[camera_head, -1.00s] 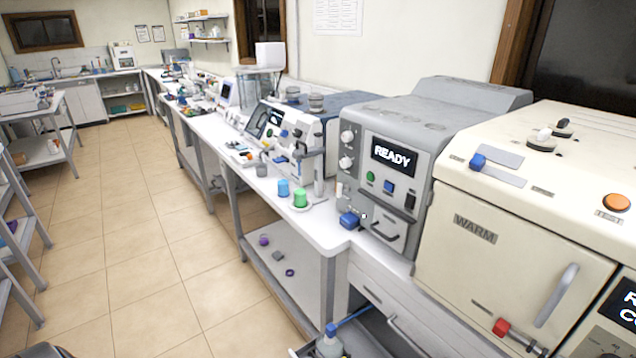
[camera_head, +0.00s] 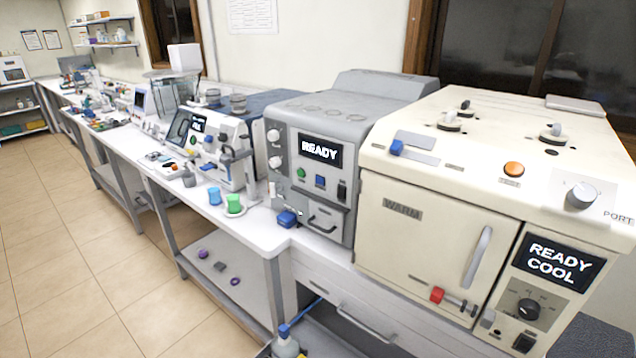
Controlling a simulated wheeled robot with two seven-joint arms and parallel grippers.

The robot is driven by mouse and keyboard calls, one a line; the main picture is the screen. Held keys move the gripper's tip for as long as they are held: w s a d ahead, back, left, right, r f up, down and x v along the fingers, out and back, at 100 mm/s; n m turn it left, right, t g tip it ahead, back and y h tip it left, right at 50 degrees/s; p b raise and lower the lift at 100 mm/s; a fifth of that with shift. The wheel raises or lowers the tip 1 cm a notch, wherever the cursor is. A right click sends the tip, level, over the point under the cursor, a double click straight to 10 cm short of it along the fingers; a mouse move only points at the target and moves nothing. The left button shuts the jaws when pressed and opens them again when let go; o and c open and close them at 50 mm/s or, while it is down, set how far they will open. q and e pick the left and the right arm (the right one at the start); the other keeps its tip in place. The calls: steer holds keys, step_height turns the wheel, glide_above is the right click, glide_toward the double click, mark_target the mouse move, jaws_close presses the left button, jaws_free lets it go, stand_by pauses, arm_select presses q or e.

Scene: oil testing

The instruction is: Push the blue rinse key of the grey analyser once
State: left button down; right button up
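The grey analyser (camera_head: 370,112) stands on the bench near the middle of the head view, and its display (camera_head: 320,150) reads READY. On its front, below the display, a square blue key (camera_head: 320,181) sits between a round green button (camera_head: 301,173) and a black switch (camera_head: 342,190). I cannot read the key's label. A larger blue block (camera_head: 287,219) sits low at the analyser's left front corner. Neither of my grippers is in view.
A large cream oven-like machine (camera_head: 400,250) stands right of the analyser, its display (camera_head: 556,263) reading READY COOL. Left of the analyser are a white instrument, a blue cup (camera_head: 215,196) and a green cup (camera_head: 234,203). A drawer below is open, with a bottle (camera_head: 286,345). The floor at left is clear.

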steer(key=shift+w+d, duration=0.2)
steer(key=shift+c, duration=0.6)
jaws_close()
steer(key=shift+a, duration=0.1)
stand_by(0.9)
